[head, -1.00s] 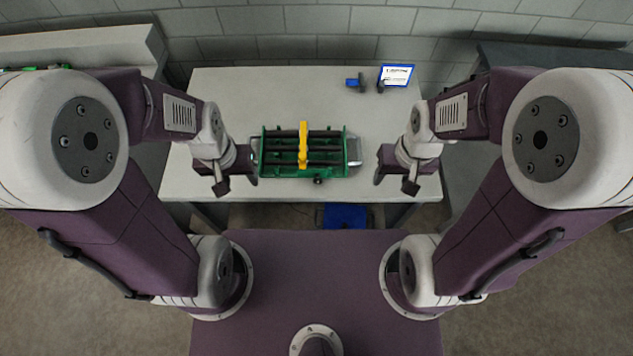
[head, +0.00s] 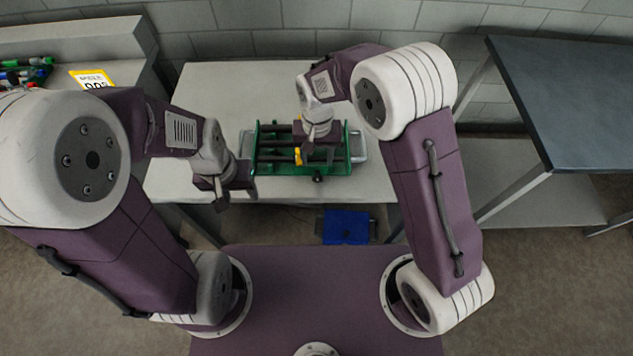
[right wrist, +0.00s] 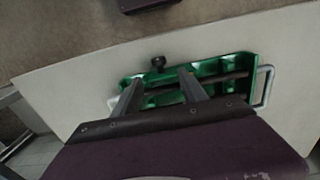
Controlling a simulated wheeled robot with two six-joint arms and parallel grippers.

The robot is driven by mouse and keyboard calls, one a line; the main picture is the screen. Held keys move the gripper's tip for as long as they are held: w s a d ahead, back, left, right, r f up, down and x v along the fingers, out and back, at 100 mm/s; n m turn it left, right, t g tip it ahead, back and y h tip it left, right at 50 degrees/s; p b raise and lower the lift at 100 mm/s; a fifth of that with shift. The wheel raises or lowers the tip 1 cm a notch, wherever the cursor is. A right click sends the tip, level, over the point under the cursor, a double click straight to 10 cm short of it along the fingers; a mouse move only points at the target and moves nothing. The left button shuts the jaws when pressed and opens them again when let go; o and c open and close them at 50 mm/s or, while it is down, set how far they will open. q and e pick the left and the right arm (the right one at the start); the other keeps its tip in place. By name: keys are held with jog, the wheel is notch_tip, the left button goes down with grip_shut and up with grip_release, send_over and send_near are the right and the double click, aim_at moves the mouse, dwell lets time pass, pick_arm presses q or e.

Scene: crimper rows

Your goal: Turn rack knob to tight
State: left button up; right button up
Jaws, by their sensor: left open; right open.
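The green rack (head: 262,168) with dark rails lies on the light table. A yellow part (head: 298,157) of it shows beside my right gripper. The black rack knob (head: 318,178) sticks out of the rack's near side; it also shows in the right wrist view (right wrist: 158,63). My right gripper (head: 319,157) is open and empty over the rack, hiding its middle. In the right wrist view its fingers (right wrist: 160,80) point toward the knob, which lies just beyond the tips, not between them. My left gripper (head: 237,196) is open and empty, left of the rack at the table's near edge.
The light table (head: 215,90) is clear left of the rack. A dark-topped table (head: 570,110) stands at the right. A yellow sign (head: 92,78) and several coloured items (head: 25,72) sit on the left bench. A blue object (head: 346,226) lies below the table's near edge.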

aim_at(318, 175)
jog(key=shift+s+a+r, duration=0.1)
jog(key=shift+s+r, duration=0.1)
jog(key=shift+s, duration=0.05)
jog(key=shift+s+f, duration=0.1)
jog(key=shift+s, duration=0.1)
jog(key=f, duration=0.8)
jog(key=shift+w+d+f, duration=0.2)
jog(key=shift+f, duration=0.2)
grip_shut()
